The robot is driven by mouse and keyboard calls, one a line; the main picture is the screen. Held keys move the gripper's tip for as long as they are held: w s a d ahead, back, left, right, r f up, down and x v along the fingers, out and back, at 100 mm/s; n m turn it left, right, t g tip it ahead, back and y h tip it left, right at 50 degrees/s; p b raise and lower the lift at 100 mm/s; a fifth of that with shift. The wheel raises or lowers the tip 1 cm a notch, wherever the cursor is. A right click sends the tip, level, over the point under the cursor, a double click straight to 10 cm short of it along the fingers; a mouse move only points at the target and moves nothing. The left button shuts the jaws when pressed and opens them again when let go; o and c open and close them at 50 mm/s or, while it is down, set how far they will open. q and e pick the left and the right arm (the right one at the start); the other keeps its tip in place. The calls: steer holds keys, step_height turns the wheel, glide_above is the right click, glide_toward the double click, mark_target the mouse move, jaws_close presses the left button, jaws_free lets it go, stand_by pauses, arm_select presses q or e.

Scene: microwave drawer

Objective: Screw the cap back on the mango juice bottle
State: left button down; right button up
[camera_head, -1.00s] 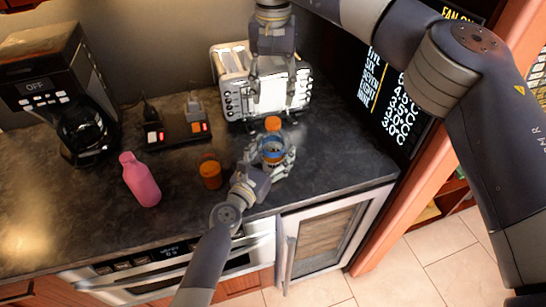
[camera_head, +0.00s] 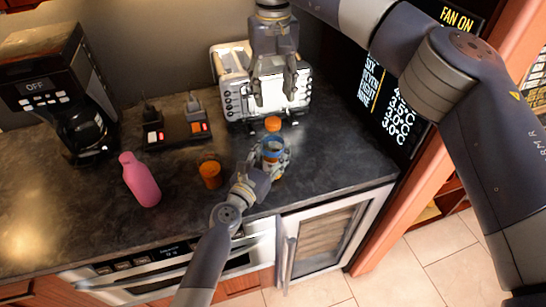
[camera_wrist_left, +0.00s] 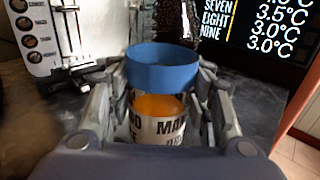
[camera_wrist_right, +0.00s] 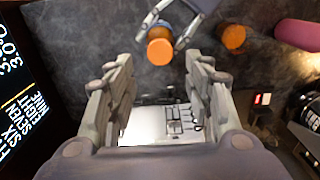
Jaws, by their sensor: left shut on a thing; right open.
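The mango juice bottle (camera_head: 272,155) stands on the dark counter. In the left wrist view its white lettered label (camera_wrist_left: 158,132) and orange juice show below a blue ring (camera_wrist_left: 161,70) at its top; I cannot tell whether that ring is rim or cap. My left gripper (camera_head: 272,167) is shut on the bottle, one finger on each side. My right gripper (camera_head: 273,101) is open and empty, pointing down above and behind the bottle, before the toaster.
An orange container (camera_head: 210,172) and a pink bottle (camera_head: 140,180) stand left of the bottle. A silver toaster (camera_head: 234,88) is behind, a black power strip (camera_head: 178,128) and coffee maker (camera_head: 75,100) back left. The counter's front edge is close; bare counter lies at right.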

mark_target(273, 121)
steer(key=shift+f, duration=0.1)
stand_by(0.3)
steer(key=shift+f, duration=3.9)
jaws_close()
